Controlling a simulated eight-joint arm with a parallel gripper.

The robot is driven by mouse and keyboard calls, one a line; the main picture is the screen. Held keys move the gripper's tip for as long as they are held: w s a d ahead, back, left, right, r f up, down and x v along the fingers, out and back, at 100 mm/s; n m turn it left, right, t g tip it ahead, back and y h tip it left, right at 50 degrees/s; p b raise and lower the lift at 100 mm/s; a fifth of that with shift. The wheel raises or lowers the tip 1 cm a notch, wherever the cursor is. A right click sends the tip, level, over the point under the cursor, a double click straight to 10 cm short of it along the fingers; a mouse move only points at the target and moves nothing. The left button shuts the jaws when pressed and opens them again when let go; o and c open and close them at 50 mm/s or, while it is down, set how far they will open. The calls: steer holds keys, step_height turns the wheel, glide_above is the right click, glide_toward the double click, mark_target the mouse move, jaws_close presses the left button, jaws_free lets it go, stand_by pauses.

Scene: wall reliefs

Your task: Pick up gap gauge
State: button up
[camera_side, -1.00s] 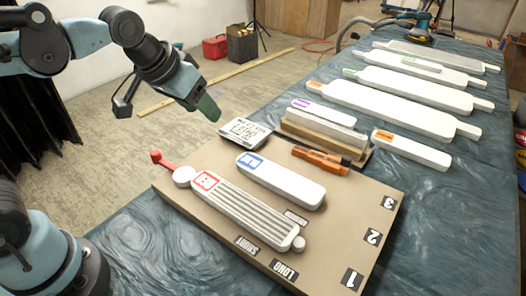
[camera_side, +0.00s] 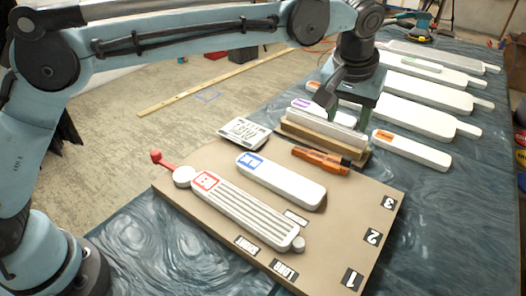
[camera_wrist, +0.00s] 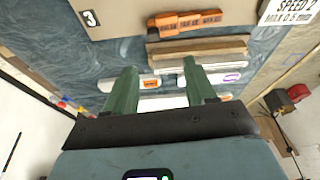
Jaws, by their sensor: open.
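The gap gauge, seen as an orange bar with a dark end (camera_side: 321,160), lies flat on the tan board (camera_side: 225,250), near the board's back edge. In the wrist view the orange bar (camera_wrist: 187,22) is near the top, with dark lettering too small to read surely. My gripper (camera_side: 349,122) has two green fingers, spread apart and empty. It hangs over the wooden block stack behind the orange bar, apart from the bar. In the wrist view the fingers (camera_wrist: 160,68) point up toward the wooden blocks, below the bar.
A wooden block stack with a white bar on top (camera_side: 322,134) stands right behind the orange bar. A white bar with an orange label (camera_side: 411,150) lies to its right. A printed card (camera_side: 244,132) is to the left. Red-labelled (camera_side: 245,213) and blue-labelled (camera_side: 282,182) white pieces lie in front.

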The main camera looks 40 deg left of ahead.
glide_above(347, 157)
steer(key=s, duration=0.2)
step_height(347, 157, down, 7)
steer(key=shift+x, duration=2.6)
steer(key=shift+d, duration=0.1)
jaws_close()
